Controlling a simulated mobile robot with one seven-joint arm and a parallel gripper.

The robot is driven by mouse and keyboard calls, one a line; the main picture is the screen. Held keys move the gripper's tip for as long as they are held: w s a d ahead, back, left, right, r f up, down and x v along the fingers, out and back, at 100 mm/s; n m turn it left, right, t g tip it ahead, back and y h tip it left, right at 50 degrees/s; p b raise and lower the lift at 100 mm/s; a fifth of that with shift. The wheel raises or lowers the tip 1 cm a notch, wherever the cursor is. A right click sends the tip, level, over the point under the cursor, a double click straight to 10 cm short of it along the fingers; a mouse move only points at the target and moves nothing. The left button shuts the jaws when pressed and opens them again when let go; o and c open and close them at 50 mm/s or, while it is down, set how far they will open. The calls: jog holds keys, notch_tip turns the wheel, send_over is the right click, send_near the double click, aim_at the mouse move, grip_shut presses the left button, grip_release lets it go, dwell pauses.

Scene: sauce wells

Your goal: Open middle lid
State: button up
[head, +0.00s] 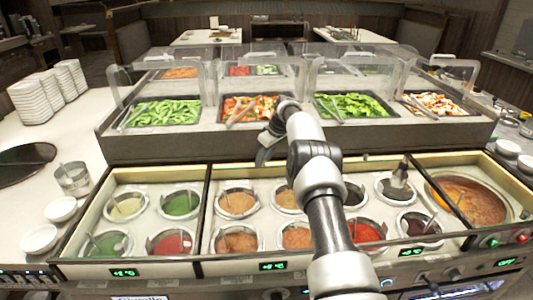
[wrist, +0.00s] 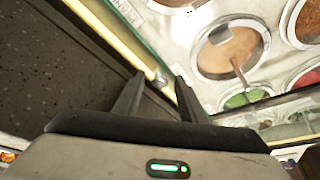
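The middle section of the sauce counter holds several round sauce wells, such as an orange one (head: 236,202), partly hidden by my arm. Its lid is not distinct; I cannot tell clear glass from open air over the wells. My gripper (head: 264,153) is at the section's back edge, mostly hidden behind my wrist in the head view. In the wrist view my gripper (wrist: 158,92) has its two dark fingers apart. A small grey knob (wrist: 160,77) on the pale yellow edge strip (wrist: 112,37) shows between and just beyond the fingertips. Contact cannot be told.
Behind stands a raised salad bar with clear guards (head: 340,75) and several food trays. The left section has several wells, including a red sauce (head: 172,243). A soup pot (head: 470,198) is at right. Plate stacks (head: 45,95) and bowls (head: 40,238) stand left.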

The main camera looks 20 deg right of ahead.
jog(key=v, duration=1.7)
jog(key=shift+s, duration=0.2)
jog(key=shift+d+r, duration=0.1)
jog(key=shift+r, duration=0.05)
jog(key=s+a+r+m+h+p, duration=0.1)
jog(key=s+a+r+m+p, duration=0.1)
jog(key=s+a+r, duration=0.6)
jog(key=s+a+r+m+h+p, duration=0.1)
jog(key=s+a+r+p, duration=0.15)
jog(key=s+r, duration=0.95)
jog(key=s+a+f+m+t+p, duration=0.1)
jog(key=s+a+f+m, duration=0.1)
jog(key=s, duration=1.1)
jog(key=s+a+f+m+t+p, duration=0.1)
jog(key=s+f, duration=0.1)
jog(key=s, duration=1.1)
jog(key=shift+s+a+m, duration=0.2)
jog(key=shift+a+m, duration=0.2)
